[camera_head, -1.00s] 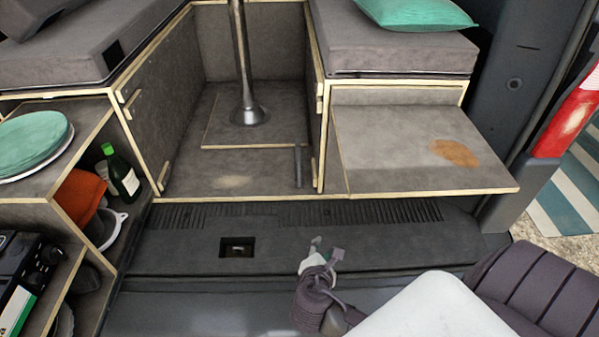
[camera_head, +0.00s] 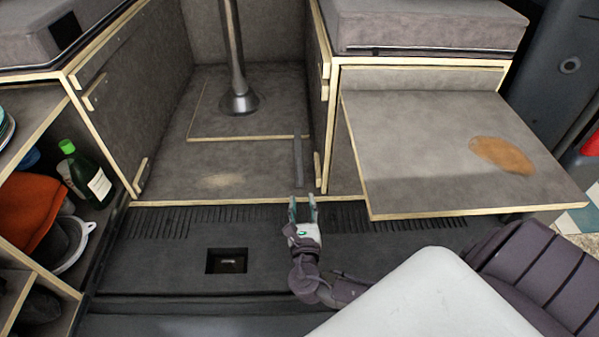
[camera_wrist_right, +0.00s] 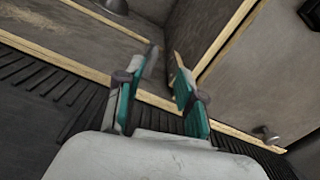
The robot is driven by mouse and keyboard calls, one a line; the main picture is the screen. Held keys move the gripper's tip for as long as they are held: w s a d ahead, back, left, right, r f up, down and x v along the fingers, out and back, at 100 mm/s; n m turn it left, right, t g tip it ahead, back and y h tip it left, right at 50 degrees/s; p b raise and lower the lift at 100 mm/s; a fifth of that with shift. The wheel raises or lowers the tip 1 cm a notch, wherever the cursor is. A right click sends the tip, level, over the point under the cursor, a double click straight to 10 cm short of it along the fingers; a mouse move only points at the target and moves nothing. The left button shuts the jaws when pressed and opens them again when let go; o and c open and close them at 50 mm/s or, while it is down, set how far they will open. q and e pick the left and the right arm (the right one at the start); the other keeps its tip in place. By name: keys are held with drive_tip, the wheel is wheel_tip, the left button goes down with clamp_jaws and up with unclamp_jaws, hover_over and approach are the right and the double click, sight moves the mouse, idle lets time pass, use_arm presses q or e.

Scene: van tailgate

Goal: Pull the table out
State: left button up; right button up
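The table (camera_head: 430,140) is a grey panel with pale wood edges and a brown oval patch. It stands out level from the front of the right-hand cabinet, below the cushion. My right gripper (camera_head: 302,203) is in front of the cabinet, left of the table's near left corner and apart from it. Its two fingers point away from me with a gap between them. The wrist view shows the same gripper (camera_wrist_right: 164,72) open, with teal pads and nothing between them. How far its tips are from the cabinet edge is hard to tell. My left gripper is not in view.
A metal post (camera_head: 238,98) stands on the floor between the cabinets. The left shelves hold a green bottle (camera_head: 85,175) and an orange item (camera_head: 30,210). The dark sill (camera_head: 160,260) has a square recess. Floor room before the post is clear.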

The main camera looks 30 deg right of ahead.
sight(300, 177)
wheel_tip(300, 177, down, 2)
drive_tip(key=shift+w+d+f+b, duration=0.1)
drive_tip(key=shift+w+b, duration=0.05)
drive_tip(key=shift+b, duration=0.45)
drive_tip(key=shift+w+d+f, duration=0.1)
drive_tip(key=shift+w+f, duration=0.05)
drive_tip(key=b+x, duration=0.1)
drive_tip(key=x, duration=1.1)
drive_tip(key=shift+w+d+b, duration=0.2)
drive_tip(key=shift+b, duration=0.2)
drive_tip(key=shift+w+d, duration=0.25)
drive_tip(key=shift+w, duration=0.15)
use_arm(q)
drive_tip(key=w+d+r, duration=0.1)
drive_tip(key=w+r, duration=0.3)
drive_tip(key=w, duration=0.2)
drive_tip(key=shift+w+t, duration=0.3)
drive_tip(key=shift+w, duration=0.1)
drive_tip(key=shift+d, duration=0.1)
use_arm(e)
clamp_jaws()
